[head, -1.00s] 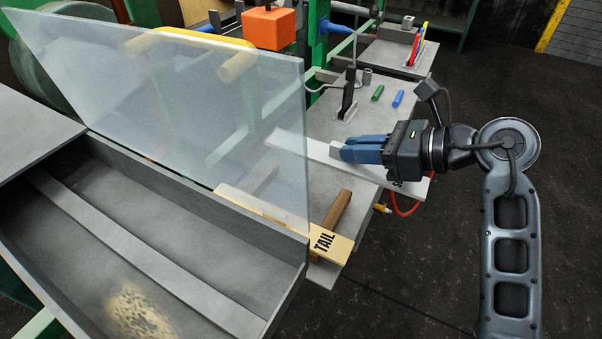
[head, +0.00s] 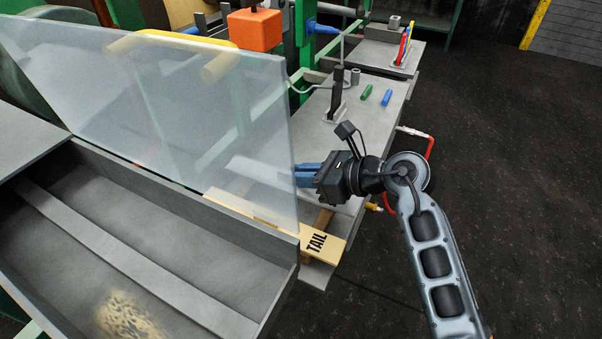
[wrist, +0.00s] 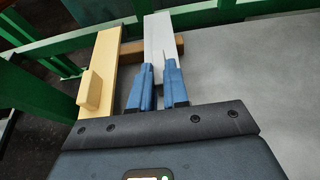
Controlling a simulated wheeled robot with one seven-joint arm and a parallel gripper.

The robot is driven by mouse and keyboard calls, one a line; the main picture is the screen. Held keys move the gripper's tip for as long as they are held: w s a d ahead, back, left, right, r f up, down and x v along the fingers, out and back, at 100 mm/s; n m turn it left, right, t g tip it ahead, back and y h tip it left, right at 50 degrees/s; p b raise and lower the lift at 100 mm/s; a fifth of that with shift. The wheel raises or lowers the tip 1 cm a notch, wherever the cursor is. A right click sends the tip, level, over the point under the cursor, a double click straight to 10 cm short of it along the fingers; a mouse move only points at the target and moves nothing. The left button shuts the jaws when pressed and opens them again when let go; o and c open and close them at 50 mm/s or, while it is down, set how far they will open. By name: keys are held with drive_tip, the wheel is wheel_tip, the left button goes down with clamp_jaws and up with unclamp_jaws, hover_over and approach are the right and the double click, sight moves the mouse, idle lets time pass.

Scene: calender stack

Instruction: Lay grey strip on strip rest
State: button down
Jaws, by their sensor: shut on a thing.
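The light grey strip (wrist: 158,36) is held in my gripper (wrist: 158,68), whose blue fingers are shut on it. In the wrist view the strip reaches forward from the fingers across a brown wooden bar (wrist: 134,50), apparently the strip rest. I cannot tell whether it touches the bar. In the head view my gripper (head: 299,175) is at the right edge of a clear panel, and the strip (head: 252,170) shows faintly through it. The brown wood (head: 324,219) shows below the gripper. The strip's near end is hidden by my gripper.
A pale yellow board marked TAIL (head: 318,242) lies beside the brown wood. The upright clear panel (head: 190,120) stands close left of my gripper. A black upright post (head: 336,95), a green piece (head: 367,92) and a blue piece (head: 387,98) are on the grey table (head: 370,130) behind.

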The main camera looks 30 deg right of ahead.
drive_tip(key=shift+f, duration=0.4)
drive_tip(key=c, duration=1)
unclamp_jaws()
drive_tip(key=shift+c, duration=0.2)
drive_tip(key=shift+s+d+r, duration=0.15)
drive_tip(key=shift+r, duration=0.4)
drive_tip(key=v, duration=1.1)
drive_tip(key=shift+s+d, duration=0.15)
drive_tip(key=shift+s, duration=0.1)
